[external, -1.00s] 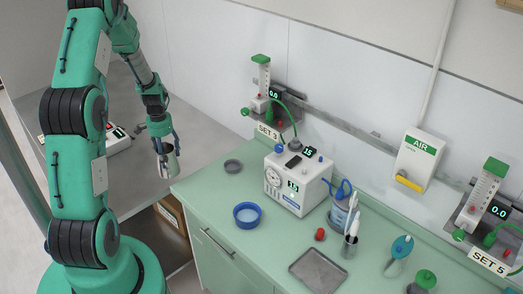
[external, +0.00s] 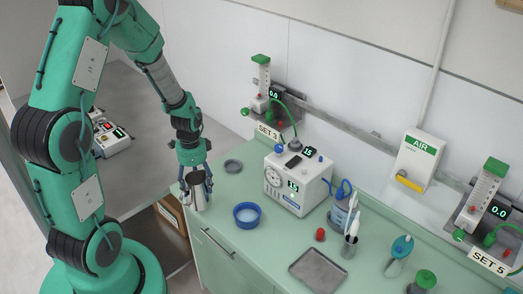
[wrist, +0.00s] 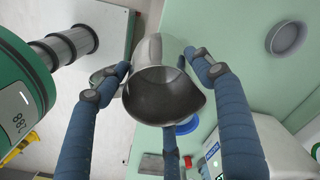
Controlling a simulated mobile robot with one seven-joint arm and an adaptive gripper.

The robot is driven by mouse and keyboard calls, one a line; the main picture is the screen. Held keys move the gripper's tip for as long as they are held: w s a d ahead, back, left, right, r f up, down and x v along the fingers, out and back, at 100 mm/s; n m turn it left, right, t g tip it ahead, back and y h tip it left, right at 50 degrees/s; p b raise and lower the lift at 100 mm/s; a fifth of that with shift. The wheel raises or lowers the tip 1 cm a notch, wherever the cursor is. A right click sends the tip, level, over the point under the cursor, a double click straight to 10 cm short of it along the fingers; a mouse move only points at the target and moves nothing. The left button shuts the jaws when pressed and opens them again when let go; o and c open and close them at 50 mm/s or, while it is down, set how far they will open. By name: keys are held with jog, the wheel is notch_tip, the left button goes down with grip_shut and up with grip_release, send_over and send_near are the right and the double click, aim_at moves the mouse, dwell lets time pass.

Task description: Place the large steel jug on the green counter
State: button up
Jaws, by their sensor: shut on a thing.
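The large steel jug (external: 199,198) is held upright or nearly so by my gripper (external: 195,181), at the left end of the green counter (external: 240,248). In the wrist view I look into the open mouth of the jug (wrist: 163,95), with the blue-grey fingers of my gripper (wrist: 158,66) closed around it. The counter's left edge passes behind the jug there, and the green top (wrist: 215,20) lies to the right. I cannot tell whether the jug's base touches the counter; its underside is hidden.
A small grey dish (external: 233,166) and a blue bowl (external: 247,224) stand close to the jug's right. A white device (external: 297,200) is at the back. A metal tray (external: 318,270) lies farther right. Bare counter lies in front of the blue bowl.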

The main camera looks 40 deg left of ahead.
aim_at(200, 194)
jog(key=shift+s+d+m, duration=0.35)
jog(key=shift+s+d, duration=0.05)
jog(key=shift+d, duration=0.4)
jog(key=shift+s+d+m, duration=0.4)
jog(key=shift+d, duration=0.4)
jog(key=shift+s+d+m, duration=0.35)
jog(key=shift+s+d, duration=0.05)
jog(key=shift+d, duration=0.4)
jog(key=shift+w, duration=0.1)
jog(key=w+a, duration=0.2)
jog(key=w, duration=0.5)
jog(key=w+a+f, duration=0.1)
jog(key=w+a, duration=0.2)
jog(key=w, duration=0.5)
jog(key=shift+f, duration=0.15)
jog(key=shift+a, duration=0.1)
jog(key=shift+f+p, duration=0.3)
jog(key=shift+f, duration=1.5)
jog(key=shift+f, duration=0.15)
jog(key=o, duration=1.6)
jog(key=shift+c, duration=0.2)
